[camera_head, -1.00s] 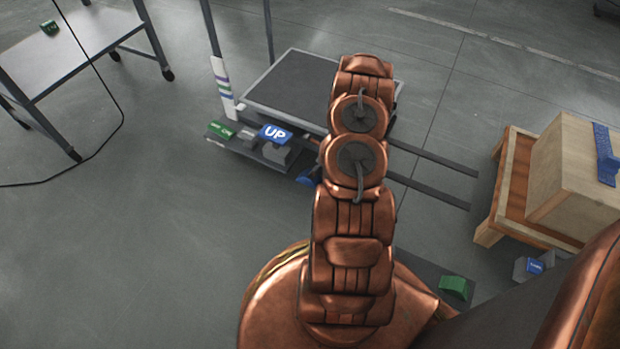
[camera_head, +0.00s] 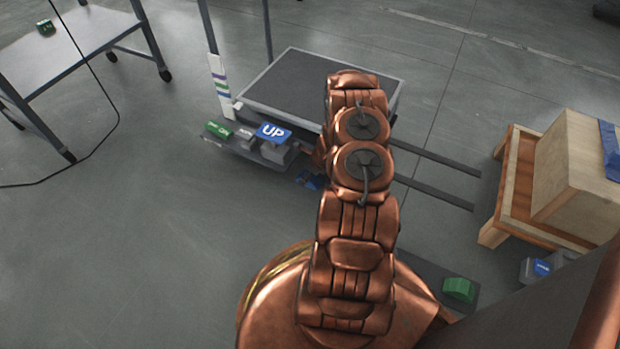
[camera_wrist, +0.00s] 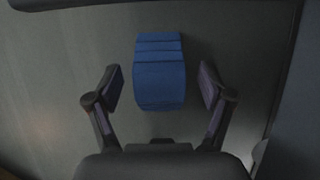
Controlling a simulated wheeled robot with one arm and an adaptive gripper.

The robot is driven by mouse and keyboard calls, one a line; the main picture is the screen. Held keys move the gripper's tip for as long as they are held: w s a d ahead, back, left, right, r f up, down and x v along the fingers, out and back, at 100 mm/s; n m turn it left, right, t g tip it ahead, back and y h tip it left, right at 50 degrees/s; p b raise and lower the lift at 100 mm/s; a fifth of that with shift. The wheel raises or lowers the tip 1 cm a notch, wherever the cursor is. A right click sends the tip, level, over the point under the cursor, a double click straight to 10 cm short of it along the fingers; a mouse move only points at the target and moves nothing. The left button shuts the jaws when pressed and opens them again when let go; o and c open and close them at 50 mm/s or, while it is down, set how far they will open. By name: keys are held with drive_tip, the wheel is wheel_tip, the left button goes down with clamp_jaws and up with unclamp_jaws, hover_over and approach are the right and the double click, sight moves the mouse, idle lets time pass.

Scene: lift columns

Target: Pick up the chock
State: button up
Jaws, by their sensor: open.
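A blue chock (camera_wrist: 160,72) with a ridged upper part lies on the grey floor in the wrist view. My gripper (camera_wrist: 161,80) is open, with one finger to the left of the chock and one to the right. Gaps show between the chock and both fingers; I cannot tell the height of the fingers above the floor. In the head view a small blue piece (camera_head: 310,180), apparently the same chock, shows on the floor left of my arm. My arm hides the gripper there.
A lift platform (camera_head: 320,85) stands just beyond, with a blue UP button (camera_head: 273,132) and a green button (camera_head: 219,129) at its front. A wooden crate (camera_head: 575,165) is at right. A green block (camera_head: 459,290) lies near my base.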

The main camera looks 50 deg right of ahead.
drive_tip(key=c, duration=1.5)
